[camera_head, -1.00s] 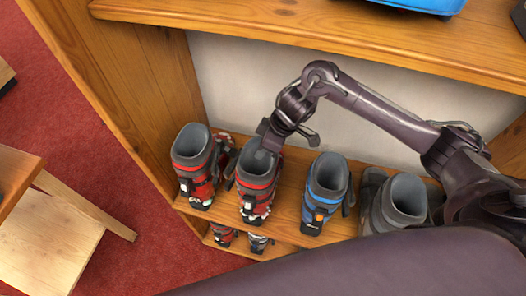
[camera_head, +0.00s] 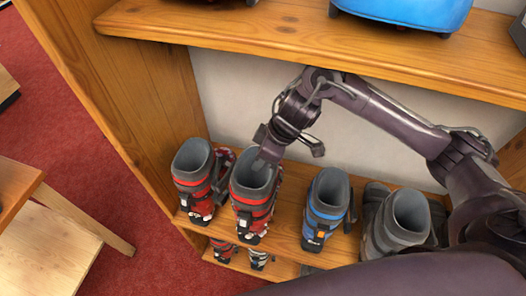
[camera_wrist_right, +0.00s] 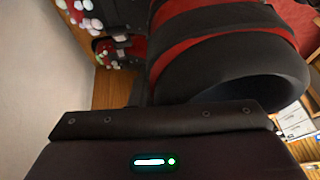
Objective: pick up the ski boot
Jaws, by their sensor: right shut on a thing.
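The ski boot held is red and dark grey (camera_head: 252,198), second from the left in the row on the lower shelf in the head view. Its open cuff faces up. My right gripper (camera_head: 263,160) is shut on the cuff's upper rim; the fingertips are partly hidden by the boot. In the right wrist view the boot's dark cuff with red bands (camera_wrist_right: 232,65) fills the upper right, close against the gripper. I cannot tell clearly whether its sole touches the shelf. My left gripper is out of view.
A red-grey boot (camera_head: 192,180) stands close on the left, a blue boot (camera_head: 326,205) on the right, then grey boots (camera_head: 402,218). The upper shelf (camera_head: 300,45) overhangs behind, carrying a blue item (camera_head: 410,10). A wooden side panel (camera_head: 125,85) bounds the left.

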